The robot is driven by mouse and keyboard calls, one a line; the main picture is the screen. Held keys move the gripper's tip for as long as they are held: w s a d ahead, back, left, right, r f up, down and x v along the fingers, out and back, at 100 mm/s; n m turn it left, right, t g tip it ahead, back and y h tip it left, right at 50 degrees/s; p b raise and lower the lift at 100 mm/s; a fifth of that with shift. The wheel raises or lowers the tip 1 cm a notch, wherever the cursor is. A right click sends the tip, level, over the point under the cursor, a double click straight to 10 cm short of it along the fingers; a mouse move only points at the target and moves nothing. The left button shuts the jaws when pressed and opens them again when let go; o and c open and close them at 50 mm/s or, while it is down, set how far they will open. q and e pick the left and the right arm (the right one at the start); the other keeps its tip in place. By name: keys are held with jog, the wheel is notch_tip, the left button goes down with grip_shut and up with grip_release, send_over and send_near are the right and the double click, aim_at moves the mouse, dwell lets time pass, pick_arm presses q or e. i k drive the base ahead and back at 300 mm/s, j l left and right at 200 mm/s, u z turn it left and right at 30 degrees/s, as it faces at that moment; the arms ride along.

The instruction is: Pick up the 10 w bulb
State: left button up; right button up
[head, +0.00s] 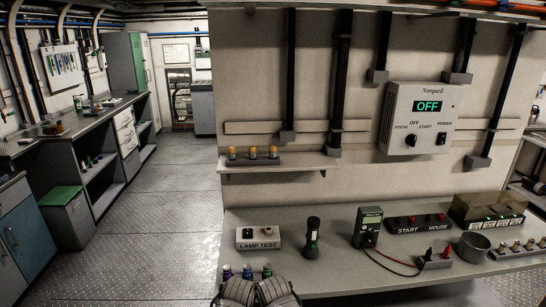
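I cannot read a 10 w marking on any part, so I cannot tell which one is the 10 w bulb. Three small amber-topped parts, left (232,153), middle (253,152) and right (274,152), stand upright in a row on the wall shelf. Several small bulb-like parts (515,246) stand in a rack at the bench's right end. Three small parts with purple, blue and green colours (247,272) stand at the bench's front left. Two dark ribbed parts of mine show at the bottom edge; no gripper fingertips are visible.
The bench (335,245) carries a LAMP TEST box (257,238), a torch (312,238), a green meter (368,227) with leads, a START/HOUSE panel (418,224), a grey cup (474,247) and a clear-topped box (488,212). A control box (419,118) on the wall reads OFF. Floor at left is clear.

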aim_at(253, 151)
jog(key=i+j+z, duration=0.15)
jog(key=j, duration=0.25)
jog(key=i+j+z, duration=0.1)
jog(key=j, duration=0.3)
jog(key=i+j+z, duration=0.15)
jog(key=j, duration=0.25)
jog(key=k, duration=0.05)
